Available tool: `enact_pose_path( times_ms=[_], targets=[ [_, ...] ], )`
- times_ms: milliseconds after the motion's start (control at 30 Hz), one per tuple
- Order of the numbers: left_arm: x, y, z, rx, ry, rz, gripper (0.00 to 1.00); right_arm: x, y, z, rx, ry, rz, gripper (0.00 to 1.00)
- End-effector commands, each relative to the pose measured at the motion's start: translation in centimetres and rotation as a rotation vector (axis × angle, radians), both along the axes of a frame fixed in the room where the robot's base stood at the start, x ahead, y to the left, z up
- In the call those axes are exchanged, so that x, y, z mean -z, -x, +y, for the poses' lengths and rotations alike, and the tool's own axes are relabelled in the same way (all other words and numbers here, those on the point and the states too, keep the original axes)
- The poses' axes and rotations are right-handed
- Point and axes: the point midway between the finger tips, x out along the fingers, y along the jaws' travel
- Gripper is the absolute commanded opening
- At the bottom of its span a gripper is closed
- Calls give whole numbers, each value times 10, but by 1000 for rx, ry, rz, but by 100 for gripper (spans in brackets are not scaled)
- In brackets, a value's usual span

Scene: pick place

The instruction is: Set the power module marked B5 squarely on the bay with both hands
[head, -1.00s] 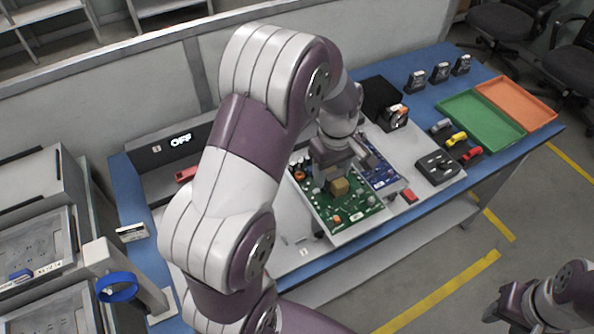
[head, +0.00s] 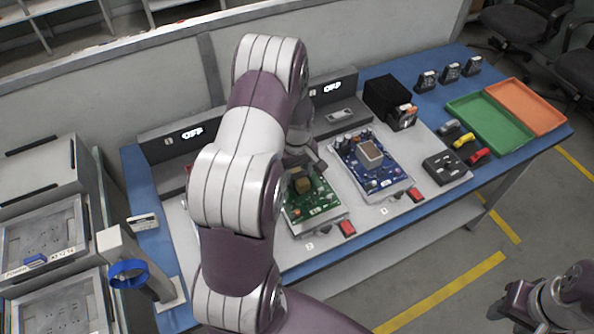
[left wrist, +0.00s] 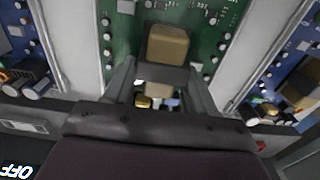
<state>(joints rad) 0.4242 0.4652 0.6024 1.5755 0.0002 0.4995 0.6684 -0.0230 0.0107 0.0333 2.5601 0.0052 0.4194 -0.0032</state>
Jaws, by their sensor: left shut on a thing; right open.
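A green circuit-board module (head: 325,212) with a tan block (head: 302,185) lies over the left bay area (head: 290,246) of the pale bench plate. I cannot read B5 on it, nor tell whether it is fully seated. My left gripper (head: 303,168) is shut on this module from above, near the tan block; my arm hides much of it. In the left wrist view the fingers (left wrist: 160,78) straddle the middle of the green board (left wrist: 115,35), with the tan block (left wrist: 168,45) at the tips. My right gripper (head: 508,308) is open and empty, off the table at lower right.
A blue board (head: 395,178) sits on the bay to the right. Red buttons (head: 347,228) are in front, displays reading OFF (head: 192,134) behind. A black box (head: 388,97), green tray (head: 490,125) and orange tray (head: 525,108) are farther right. A blue ring stand (head: 127,272) is at left.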

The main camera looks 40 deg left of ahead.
Motion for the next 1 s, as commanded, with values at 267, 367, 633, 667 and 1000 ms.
enact_pose_path(
  times_ms=[267,367,633,667,1000],
  targets=[
    [3,-2,1,0,-2,-5,0,0,0,0,0,0,0,43],
    [6,-1,0,0,-2,-5,0,1,0,0,0,0,0,43],
    [6,-1,0,0,0,-1,81,1,0,0,0,0,0,43],
    [6,-1,0,0,0,-1,81,1,0,0,0,0,0,43],
    [-46,-2,0,0,-4,-8,81,3,0,0,0,0,0,43]
  ],
)
